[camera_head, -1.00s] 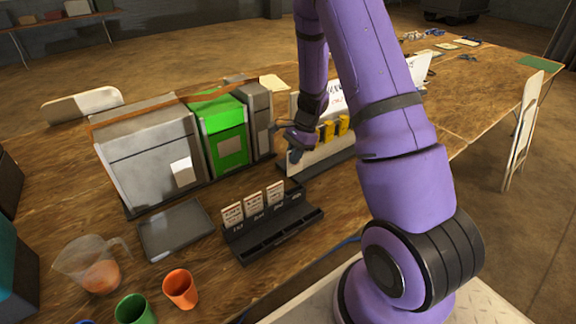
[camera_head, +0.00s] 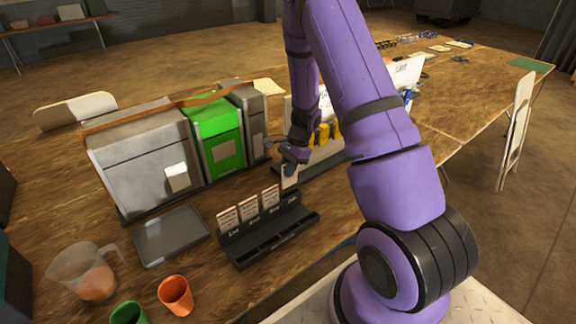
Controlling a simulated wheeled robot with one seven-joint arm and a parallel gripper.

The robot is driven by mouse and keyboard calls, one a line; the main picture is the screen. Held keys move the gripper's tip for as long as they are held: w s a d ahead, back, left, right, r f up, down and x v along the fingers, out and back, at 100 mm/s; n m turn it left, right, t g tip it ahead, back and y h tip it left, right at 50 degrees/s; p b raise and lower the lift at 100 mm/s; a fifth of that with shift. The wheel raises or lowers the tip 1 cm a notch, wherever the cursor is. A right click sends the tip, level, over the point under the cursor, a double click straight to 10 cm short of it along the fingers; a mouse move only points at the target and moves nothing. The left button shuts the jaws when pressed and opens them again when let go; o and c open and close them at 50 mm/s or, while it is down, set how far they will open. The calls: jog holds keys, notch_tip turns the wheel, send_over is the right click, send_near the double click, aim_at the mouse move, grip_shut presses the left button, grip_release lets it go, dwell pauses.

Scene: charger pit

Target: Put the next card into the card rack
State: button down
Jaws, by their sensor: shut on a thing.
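The black card rack (camera_head: 262,243) stands on the wooden table. Three white cards with print, such as the middle one (camera_head: 248,208), stand upright side by side in its back row. My gripper (camera_head: 290,166) is shut on another white card (camera_head: 289,179). It holds this card close above the right end of the back row, to the right of the third standing card. The card's upper part is hidden by the fingers. I cannot tell whether its lower edge touches the rack.
A flat dark tray (camera_head: 171,236) lies left of the rack. A jug (camera_head: 88,272), an orange cup (camera_head: 175,296) and a green cup (camera_head: 129,313) stand nearer. A grey machine (camera_head: 150,166) and a green box (camera_head: 217,138) stand behind. A white board with yellow parts (camera_head: 322,134) is behind my gripper.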

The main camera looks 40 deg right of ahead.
aim_at(286, 187)
jog(key=shift+f, duration=2.7)
jog(key=c, duration=1.2)
grip_release()
jog(key=shift+o, duration=0.2)
jog(key=v, duration=1)
jog(key=shift+d+r, duration=0.2)
jog(key=shift+r, duration=0.1)
